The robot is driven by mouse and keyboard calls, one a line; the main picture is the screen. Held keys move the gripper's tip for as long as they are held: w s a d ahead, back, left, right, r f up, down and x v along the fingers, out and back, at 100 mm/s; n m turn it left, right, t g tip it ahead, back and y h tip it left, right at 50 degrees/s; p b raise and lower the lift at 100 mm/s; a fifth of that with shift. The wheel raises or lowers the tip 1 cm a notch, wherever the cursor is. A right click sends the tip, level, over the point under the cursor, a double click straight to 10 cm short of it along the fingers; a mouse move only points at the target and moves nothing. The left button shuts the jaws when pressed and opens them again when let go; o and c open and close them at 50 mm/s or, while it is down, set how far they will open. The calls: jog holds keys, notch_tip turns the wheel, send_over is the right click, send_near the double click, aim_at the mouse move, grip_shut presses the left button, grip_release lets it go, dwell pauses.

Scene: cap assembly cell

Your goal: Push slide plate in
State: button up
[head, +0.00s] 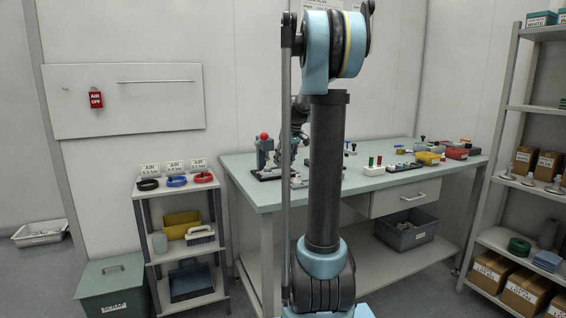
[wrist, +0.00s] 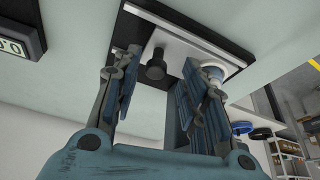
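The slide plate (wrist: 185,45) is a light plate in a dark frame (wrist: 215,40) at the top of the wrist view. A dark round knob (wrist: 156,66) stands on it. My gripper (wrist: 163,75) is open, with one finger on either side of the knob in the picture. A gap shows between each finger and the knob; I cannot tell whether the fingertips reach its depth. A round white-rimmed part (wrist: 212,73) sits at the plate's right, partly behind the right finger. In the head view my arm hides the plate and the gripper.
The workbench (head: 262,194) carries a press-like fixture with a red ball knob (head: 264,136) and several small parts at right. A small shelf (head: 150,195) stands left of the bench, a tall rack (head: 503,110) right.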

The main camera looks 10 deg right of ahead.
jog(key=v, duration=1.2)
jog(key=shift+f, duration=0.1)
jog(key=s+a+f, duration=0.1)
jog(key=s+f, duration=0.2)
jog(key=s, duration=0.3)
jog(key=s+a+f+m, duration=0.1)
jog(key=s+a+f, duration=0.1)
jog(key=s, duration=0.5)
jog(key=s+a+f+m+g, duration=0.1)
jog(key=s+f, duration=0.4)
jog(key=s, duration=0.1)
jog(key=shift+s+a+f+h, duration=0.15)
jog(key=shift+a+h, duration=0.1)
jog(key=shift+h, duration=0.15)
jog(key=s+f+m+h, duration=0.1)
jog(key=s+f+m, duration=0.2)
jog(key=s+f, duration=1.5)
jog(key=shift+s+a+g, duration=0.3)
jog(key=shift+s+g, duration=0.1)
jog(key=shift+s, duration=0.1)
jog(key=shift+f, duration=0.1)
